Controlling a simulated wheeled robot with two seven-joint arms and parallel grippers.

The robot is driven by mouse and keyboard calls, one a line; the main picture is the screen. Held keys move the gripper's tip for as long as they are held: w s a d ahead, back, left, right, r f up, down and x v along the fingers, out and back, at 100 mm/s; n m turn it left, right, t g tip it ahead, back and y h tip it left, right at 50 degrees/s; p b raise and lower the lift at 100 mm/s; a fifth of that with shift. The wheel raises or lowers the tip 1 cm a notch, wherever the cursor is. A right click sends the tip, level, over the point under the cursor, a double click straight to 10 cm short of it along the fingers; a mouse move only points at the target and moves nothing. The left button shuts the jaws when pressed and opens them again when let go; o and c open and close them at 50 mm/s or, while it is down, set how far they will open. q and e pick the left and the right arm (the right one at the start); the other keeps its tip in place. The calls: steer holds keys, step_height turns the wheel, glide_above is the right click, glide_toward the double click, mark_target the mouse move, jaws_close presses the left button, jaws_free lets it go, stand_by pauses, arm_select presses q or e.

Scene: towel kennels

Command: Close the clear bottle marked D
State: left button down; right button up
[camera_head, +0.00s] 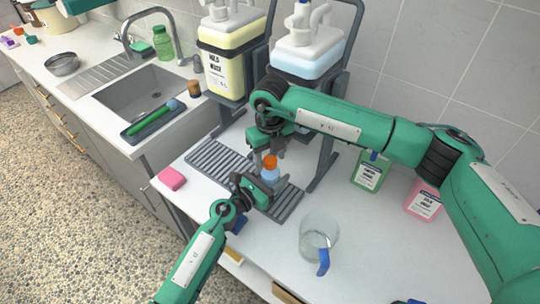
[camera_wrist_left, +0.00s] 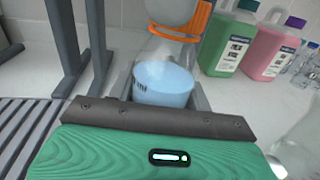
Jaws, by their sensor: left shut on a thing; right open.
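A small clear bottle (camera_head: 269,176) with pale blue liquid stands upright over the grey slatted rack, with an orange part (camera_head: 270,161) at its top. My left gripper (camera_head: 262,188) is shut around the bottle's body. In the left wrist view the bottle (camera_wrist_left: 165,82) sits between the jaws, with small dark marks too unclear to read. The orange part (camera_wrist_left: 188,22) shows there around and beside the top; I cannot tell whether it is seated. My right gripper (camera_head: 268,148) is open just above the bottle, its fingers pointing down.
A slatted grey rack (camera_head: 215,161) lies below the grippers. A clear jug (camera_head: 318,238) with a blue handle stands at the front right. Green (camera_head: 368,172) and pink (camera_head: 423,199) bottles stand behind. A pink sponge (camera_head: 171,178) lies left. Yellow (camera_head: 222,70) and blue (camera_head: 308,60) dispensers stand at the back.

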step_height(320, 180, up, 4)
steer(key=shift+r, duration=0.1)
steer(key=shift+c, duration=0.3)
steer(key=n, duration=0.4)
steer(key=shift+r, duration=0.35)
steer(key=n, duration=0.2)
steer(key=r+n, duration=0.1)
steer(key=n, duration=0.4)
steer(key=r+n, duration=0.1)
steer(key=n, duration=0.1)
steer(key=shift+n, duration=0.4)
steer(key=n, duration=0.4)
steer(key=shift+r+n, duration=0.3)
